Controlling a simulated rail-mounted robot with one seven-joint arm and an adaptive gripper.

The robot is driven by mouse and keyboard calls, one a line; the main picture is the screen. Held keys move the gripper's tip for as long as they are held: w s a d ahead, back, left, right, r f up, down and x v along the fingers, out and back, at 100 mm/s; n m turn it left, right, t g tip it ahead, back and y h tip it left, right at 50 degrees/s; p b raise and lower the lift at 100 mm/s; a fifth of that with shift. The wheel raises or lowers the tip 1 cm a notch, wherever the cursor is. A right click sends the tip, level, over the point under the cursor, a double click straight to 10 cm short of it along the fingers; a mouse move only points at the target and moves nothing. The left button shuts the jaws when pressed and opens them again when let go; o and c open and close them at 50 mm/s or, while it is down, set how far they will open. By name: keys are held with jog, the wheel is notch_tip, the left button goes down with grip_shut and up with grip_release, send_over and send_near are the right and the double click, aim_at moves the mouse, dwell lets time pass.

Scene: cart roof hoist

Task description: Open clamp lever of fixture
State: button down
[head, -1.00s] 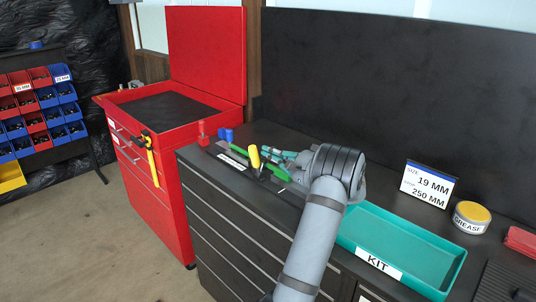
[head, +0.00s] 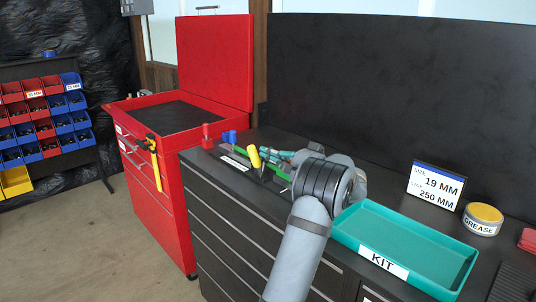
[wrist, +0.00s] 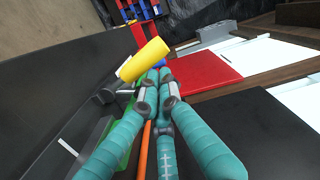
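The fixture (head: 233,156) lies on the dark bench top, with a white label strip along its front. Its clamp lever has a yellow grip (head: 254,157), which stands up steeply. In the wrist view the yellow grip (wrist: 143,60) lies tilted just beyond and left of the fingertips. My gripper (head: 270,154) has teal fingers and is just right of the lever. In the wrist view my gripper (wrist: 160,76) has its fingertips drawn together, with nothing seen between them. Contact with the lever cannot be told. My wrist hides the right end of the fixture.
Red (head: 206,134) and blue (head: 230,137) pieces stand at the fixture's left end. A teal KIT tray (head: 345,236) is right of my wrist, with a size sign (head: 436,185) and grease tin (head: 482,218) behind. A red tool cabinet (head: 185,150) stands left. A black panel rises behind.

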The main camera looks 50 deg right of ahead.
jog(key=d, duration=0.1)
jog(key=s+d, duration=0.1)
jog(key=s+d+r, duration=0.1)
jog(key=shift+d, duration=0.4)
jog(key=s+b, duration=0.2)
jog(key=s, duration=0.7)
jog(key=shift+a+r, duration=0.2)
jog(key=shift+r, duration=0.05)
jog(key=w+p, duration=0.2)
jog(key=w, duration=0.7)
jog(key=shift+w+a+f, duration=0.35)
jog(key=shift+w+a, duration=0.2)
jog(key=shift+a, duration=0.25)
jog(key=shift+w+a+f, duration=0.35)
jog(key=shift+w+a, duration=0.2)
jog(key=shift+a, duration=0.25)
